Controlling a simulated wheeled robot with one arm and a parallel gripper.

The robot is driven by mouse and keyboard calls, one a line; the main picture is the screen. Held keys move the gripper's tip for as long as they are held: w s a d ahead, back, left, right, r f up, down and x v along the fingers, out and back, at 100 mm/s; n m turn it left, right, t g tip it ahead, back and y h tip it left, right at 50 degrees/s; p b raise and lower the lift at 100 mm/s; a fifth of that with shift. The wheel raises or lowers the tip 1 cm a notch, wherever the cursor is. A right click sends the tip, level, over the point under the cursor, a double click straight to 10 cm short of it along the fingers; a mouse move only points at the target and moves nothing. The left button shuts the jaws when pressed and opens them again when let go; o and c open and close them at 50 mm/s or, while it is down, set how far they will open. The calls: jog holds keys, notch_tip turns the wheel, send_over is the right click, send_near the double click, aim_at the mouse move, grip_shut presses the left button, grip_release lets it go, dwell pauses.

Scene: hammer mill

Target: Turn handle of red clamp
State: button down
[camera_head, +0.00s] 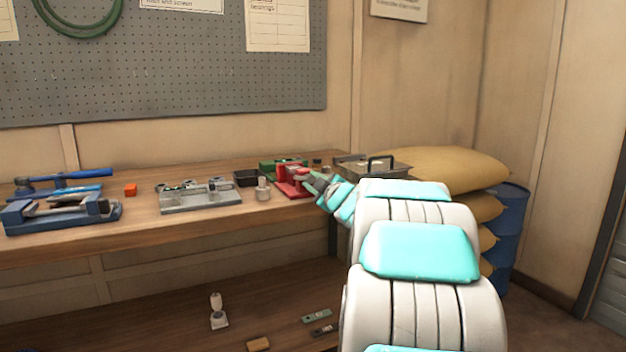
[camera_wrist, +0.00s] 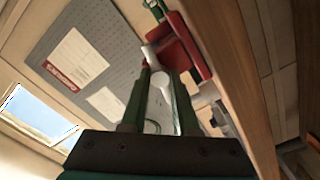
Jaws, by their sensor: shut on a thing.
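The red clamp (camera_head: 292,183) stands on the wooden workbench, toward its right end. In the wrist view the red clamp (camera_wrist: 194,48) is at the upper middle, with a light grey handle (camera_wrist: 174,58) beside its red body. My gripper (camera_head: 316,183) reaches the clamp from the right. In the wrist view the two dark green fingers of my gripper (camera_wrist: 160,80) point at the clamp, and the handle lies at their tips. The gripper is shut on the handle. The exact contact is partly hidden by the fingers.
A green item stands behind the clamp. Yellow sacks (camera_head: 440,165) are at right.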

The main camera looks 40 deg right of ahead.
jog(key=c, duration=0.7)
grip_release()
jog(key=shift+v, duration=3.9)
